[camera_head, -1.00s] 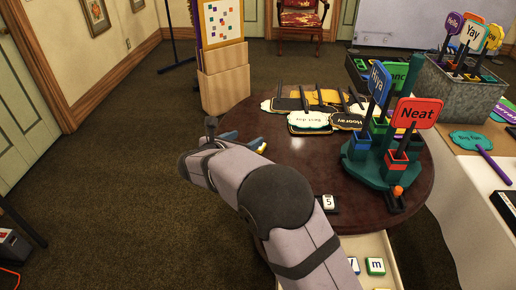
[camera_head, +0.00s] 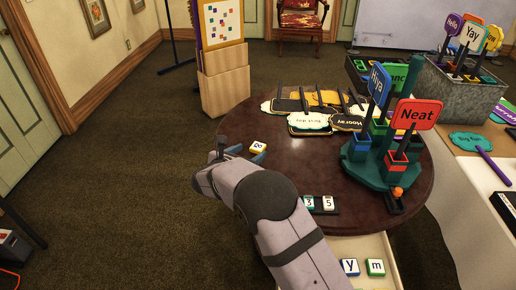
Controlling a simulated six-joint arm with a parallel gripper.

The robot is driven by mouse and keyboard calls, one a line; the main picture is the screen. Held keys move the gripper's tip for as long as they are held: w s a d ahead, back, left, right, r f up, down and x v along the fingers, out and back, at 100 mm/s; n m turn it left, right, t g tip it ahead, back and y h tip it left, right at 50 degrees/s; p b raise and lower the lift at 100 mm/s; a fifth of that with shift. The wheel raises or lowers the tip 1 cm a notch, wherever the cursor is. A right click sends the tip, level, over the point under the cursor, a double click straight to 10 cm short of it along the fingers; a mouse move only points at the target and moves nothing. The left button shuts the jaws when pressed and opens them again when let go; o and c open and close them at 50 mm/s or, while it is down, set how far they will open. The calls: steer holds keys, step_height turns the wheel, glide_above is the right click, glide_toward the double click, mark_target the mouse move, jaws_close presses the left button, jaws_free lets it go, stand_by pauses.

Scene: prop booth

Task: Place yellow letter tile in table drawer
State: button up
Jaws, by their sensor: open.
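The yellow letter tile (camera_head: 258,148), with a white face and a dark letter, lies on the left part of the round dark wooden table (camera_head: 290,158). My gripper (camera_head: 247,153) is open and empty, just to the near left of the tile; one blue-grey fingertip shows close to the tile's near edge. I cannot tell whether it touches. The pale table drawer (camera_head: 362,246) stands open below the near table edge. A blue letter tile "y" (camera_head: 349,267) and a green letter tile "m" (camera_head: 375,267) lie in it. My arm hides the drawer's left part.
A dark rack with number tiles (camera_head: 321,205) sits near the table's front edge. Flat sign props (camera_head: 315,115) lie at the back. The table between tile and stand is clear.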

mark_target(258, 147)
steer(key=shift+x, duration=2.25)
steer(key=c, duration=1.2)
steer(key=shift+r, duration=0.15)
step_height(258, 147, up, 10)
steer(key=shift+f, duration=0.1)
